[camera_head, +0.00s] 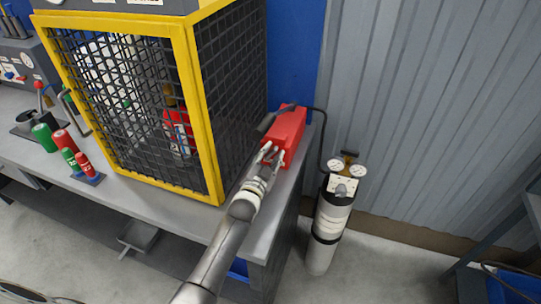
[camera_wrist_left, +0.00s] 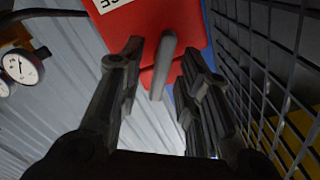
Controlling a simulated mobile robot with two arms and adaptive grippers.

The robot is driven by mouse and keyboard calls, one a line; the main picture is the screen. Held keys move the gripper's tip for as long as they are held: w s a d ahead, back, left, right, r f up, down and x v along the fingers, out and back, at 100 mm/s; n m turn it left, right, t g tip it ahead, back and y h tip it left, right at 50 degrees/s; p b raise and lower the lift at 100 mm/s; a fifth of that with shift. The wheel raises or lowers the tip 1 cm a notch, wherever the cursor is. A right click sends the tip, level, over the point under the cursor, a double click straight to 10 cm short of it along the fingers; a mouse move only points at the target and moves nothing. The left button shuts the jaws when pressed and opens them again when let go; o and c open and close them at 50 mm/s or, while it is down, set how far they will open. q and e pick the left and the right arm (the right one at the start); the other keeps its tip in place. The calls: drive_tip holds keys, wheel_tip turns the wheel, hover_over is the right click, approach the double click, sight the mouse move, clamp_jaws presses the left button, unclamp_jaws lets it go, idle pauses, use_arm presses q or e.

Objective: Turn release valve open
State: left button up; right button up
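A red box (camera_head: 287,128) stands on the right end of the grey bench, beside the mesh cage. It fills the top of the left wrist view (camera_wrist_left: 145,22), with part of a white label. A grey lever (camera_wrist_left: 162,66) sticks out from the box toward the wrist camera; I take it for the release valve's handle. My left gripper (camera_head: 273,154) is at the box's near face. In the left wrist view its two dark fingers (camera_wrist_left: 160,52) stand apart on either side of the lever, with gaps on both sides. My right gripper is out of view.
The yellow-framed mesh cage (camera_head: 211,150) stands close left of the box. A white gas cylinder (camera_head: 324,235) with gauges stands on the floor to the right, joined by a black hose (camera_head: 321,140). Green and red canisters (camera_head: 64,141) sit on the bench at left.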

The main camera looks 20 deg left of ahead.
use_arm(q)
drive_tip(key=c, duration=0.7)
clamp_jaws()
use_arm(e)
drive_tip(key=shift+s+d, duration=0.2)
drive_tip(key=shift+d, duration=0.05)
use_arm(q)
drive_tip(key=n, duration=0.5)
drive_tip(key=shift+a, duration=0.1)
drive_tip(key=shift+n, duration=0.7)
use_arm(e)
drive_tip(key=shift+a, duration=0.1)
use_arm(q)
drive_tip(key=o, duration=0.7)
unclamp_jaws()
